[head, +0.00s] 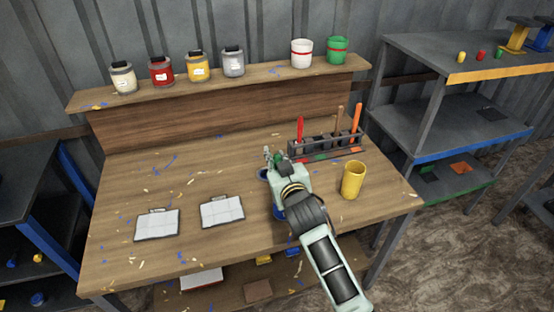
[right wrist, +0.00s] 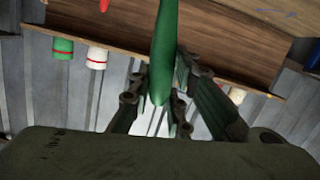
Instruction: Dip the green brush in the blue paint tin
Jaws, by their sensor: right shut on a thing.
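My right gripper (head: 273,155) is over the middle right of the wooden table, shut on the green brush. In the right wrist view the green brush (right wrist: 163,55) stands out between the fingers of my right gripper (right wrist: 160,95). In the head view only a small green bit of it shows at the fingers. My left gripper is out of view.
A dark rack (head: 326,148) with red, brown and orange handled tools stands behind, to the right. A yellow cup (head: 353,180) stands right of my gripper. Two white-sheeted clipboards (head: 157,225) lie at left. A back shelf (head: 270,72) carries jars and two buckets.

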